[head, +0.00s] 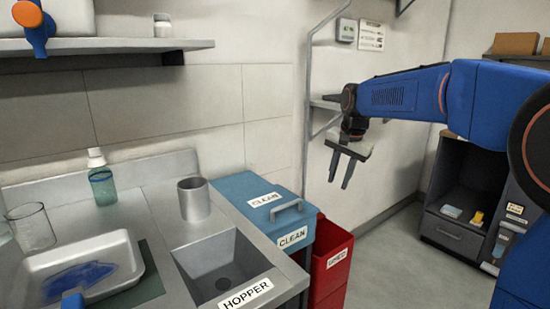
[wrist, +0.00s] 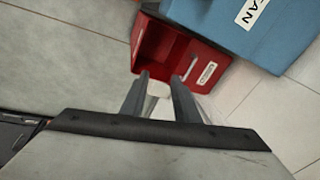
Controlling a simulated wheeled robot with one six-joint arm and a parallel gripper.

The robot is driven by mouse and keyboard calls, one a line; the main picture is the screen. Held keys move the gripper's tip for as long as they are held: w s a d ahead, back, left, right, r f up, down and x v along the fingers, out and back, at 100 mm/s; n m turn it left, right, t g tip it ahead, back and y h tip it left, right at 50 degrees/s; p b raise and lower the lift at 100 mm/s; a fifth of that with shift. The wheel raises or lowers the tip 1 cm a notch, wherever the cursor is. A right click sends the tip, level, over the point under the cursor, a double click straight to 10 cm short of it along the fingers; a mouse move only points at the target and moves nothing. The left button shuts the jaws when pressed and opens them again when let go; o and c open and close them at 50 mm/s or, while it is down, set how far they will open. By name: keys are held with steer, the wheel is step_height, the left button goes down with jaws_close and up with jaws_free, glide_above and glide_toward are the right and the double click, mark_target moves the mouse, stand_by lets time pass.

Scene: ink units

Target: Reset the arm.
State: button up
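My blue arm reaches in from the right of the head view. In the wrist view my gripper (wrist: 160,78) shows two dark fingers with a gap between them. The red bin (head: 331,262) stands on the floor beside the counter. In the wrist view the open red bin (wrist: 168,45) lies beyond the fingertips, with something small and pale near the gap.
The blue box (head: 262,192) labelled CLEAN stands between counter and red bin. The steel counter holds a sink (head: 222,264), a metal cup (head: 194,198), a green bottle (head: 102,180), a glass beaker (head: 32,228) and a white tray (head: 128,262). A dark cabinet (head: 455,235) stands at right.

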steer(key=s+d+f+n+t, duration=0.1)
steer(key=s+d+n, duration=0.15)
steer(key=s, duration=0.85)
steer(key=s+d+f+n, duration=0.1)
steer(key=s+d+n, duration=0.15)
steer(key=s, duration=0.75)
steer(key=s+d+f+n, duration=0.1)
steer(key=s+d+f, duration=0.1)
steer(key=s+f, duration=0.3)
steer(key=s+d+f+n+t+h, duration=0.1)
steer(key=s+f, duration=0.5)
steer(key=s, duration=0.6)
steer(key=shift+s+d+n, duration=0.25)
steer(key=shift+d+n, duration=0.15)
steer(key=shift+d, duration=0.05)
